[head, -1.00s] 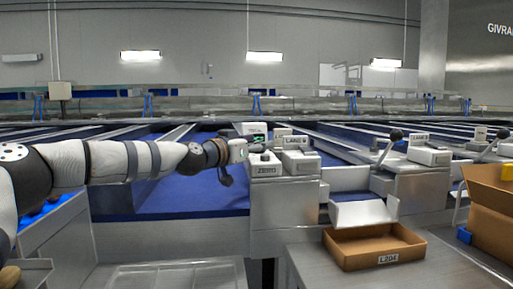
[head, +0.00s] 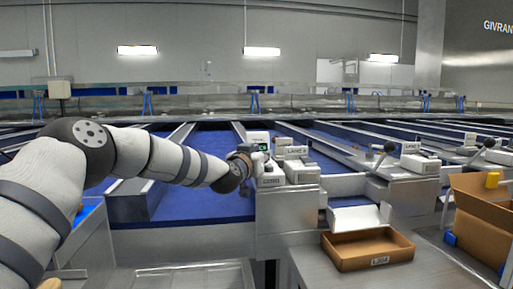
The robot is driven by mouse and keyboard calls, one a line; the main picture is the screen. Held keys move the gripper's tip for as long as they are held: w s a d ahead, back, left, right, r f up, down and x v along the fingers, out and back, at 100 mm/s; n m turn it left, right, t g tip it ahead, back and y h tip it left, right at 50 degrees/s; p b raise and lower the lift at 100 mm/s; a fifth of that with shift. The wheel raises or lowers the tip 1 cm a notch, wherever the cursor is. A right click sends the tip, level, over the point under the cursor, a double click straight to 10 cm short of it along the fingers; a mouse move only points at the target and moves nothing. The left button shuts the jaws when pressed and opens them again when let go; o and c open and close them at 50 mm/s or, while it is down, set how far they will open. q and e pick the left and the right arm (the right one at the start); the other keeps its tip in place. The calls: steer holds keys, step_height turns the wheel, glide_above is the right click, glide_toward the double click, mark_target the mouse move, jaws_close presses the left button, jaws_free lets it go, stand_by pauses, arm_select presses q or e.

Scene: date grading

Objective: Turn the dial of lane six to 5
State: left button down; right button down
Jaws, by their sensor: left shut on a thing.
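A white control box (head: 270,181) with a small printed label stands on the steel cabinet at the end of the lane in the middle. Beside it is a white unit with a lane sign (head: 296,150) that seems to read LANE 6; the print is small. My left gripper (head: 264,160) is at the top of the control box, shut on the dial there. The fingers and wrist mostly hide the dial, so its setting cannot be read. A small green display shows just behind the fingers.
A shallow cardboard tray (head: 346,259) lies on the steel table (head: 420,272) at front right, with an open cardboard box (head: 480,225) further right. Another lane unit with a black-knobbed lever (head: 389,147) stands to the right. Blue lanes run behind.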

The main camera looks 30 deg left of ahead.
arm_select(q)
steer(key=c, duration=1.3)
jaws_free()
steer(key=shift+s, duration=0.1)
steer(key=s, duration=0.4)
steer(key=s+d, duration=0.1)
steer(key=s, duration=0.6)
steer(key=shift+s+d, duration=0.3)
steer(key=shift+s, duration=0.1)
